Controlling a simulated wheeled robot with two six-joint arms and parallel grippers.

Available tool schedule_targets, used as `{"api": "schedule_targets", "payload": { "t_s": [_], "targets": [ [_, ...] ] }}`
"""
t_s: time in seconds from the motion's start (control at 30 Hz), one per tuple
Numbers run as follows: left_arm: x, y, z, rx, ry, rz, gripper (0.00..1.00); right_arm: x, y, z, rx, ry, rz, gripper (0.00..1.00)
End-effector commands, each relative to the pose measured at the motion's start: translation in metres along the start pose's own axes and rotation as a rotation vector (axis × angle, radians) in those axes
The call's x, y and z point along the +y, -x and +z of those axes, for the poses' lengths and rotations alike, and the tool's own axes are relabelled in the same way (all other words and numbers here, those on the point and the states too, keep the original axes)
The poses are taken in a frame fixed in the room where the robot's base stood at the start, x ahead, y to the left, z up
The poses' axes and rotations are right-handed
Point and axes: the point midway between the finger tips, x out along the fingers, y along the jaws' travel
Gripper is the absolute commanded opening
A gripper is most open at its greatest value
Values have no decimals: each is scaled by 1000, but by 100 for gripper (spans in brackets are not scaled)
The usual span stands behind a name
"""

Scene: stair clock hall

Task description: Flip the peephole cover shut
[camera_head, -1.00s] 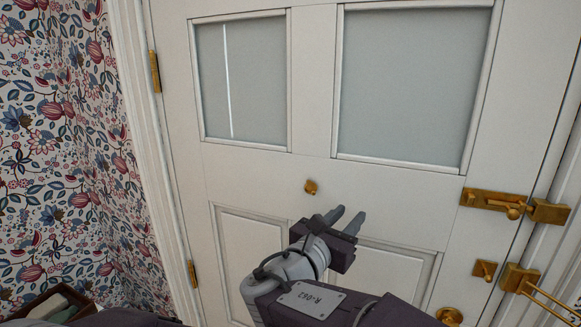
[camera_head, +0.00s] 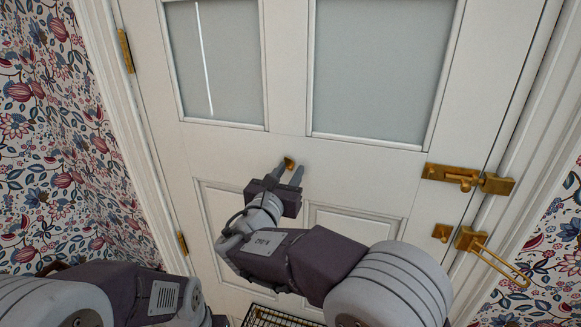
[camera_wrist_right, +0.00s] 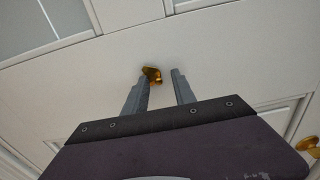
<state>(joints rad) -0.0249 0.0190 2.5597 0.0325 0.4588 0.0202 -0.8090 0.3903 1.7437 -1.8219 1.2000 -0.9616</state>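The brass peephole cover (camera_head: 289,163) is a small piece on the white door, below and between the two glass panes. In the right wrist view the cover (camera_wrist_right: 152,74) shows at the tip of the left-hand finger. My right gripper (camera_head: 289,173) is open, its two fingers pointing at the door. The cover sits close to the fingertips, nearer the left-hand one; I cannot tell whether they touch. The peephole itself is not clearly visible. My left arm (camera_head: 110,295) shows at the lower left, but its gripper is out of view.
A brass slide bolt (camera_head: 465,178), a small brass fitting (camera_head: 442,232) and a door chain or guard (camera_head: 495,260) are on the right side of the door. A dark wire basket (camera_head: 275,317) stands below. Patterned wallpaper (camera_head: 40,150) flanks the door.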

Motion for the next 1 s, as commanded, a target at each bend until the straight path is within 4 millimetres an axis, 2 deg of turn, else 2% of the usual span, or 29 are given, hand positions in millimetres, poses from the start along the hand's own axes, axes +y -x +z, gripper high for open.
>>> {"api": "schedule_targets", "payload": {
  "t_s": [0.17,0.3,0.67,0.87,1.0],
  "targets": [
    [0,-1,0,0,0,0,0,1,-1,-1,1,0,0,32],
    [0,-1,0,0,0,0,0,1,-1,-1,1,0,1,0],
    [0,-4,1,0,0,0,0,1,-1,-3,1,-11,-2,0],
    [0,-24,3,0,0,0,0,2,-1,-9,1,-88,-2,0],
    [-1,-45,5,0,0,0,0,4,-1,-13,1,-187,-3,0]
  ]
}}
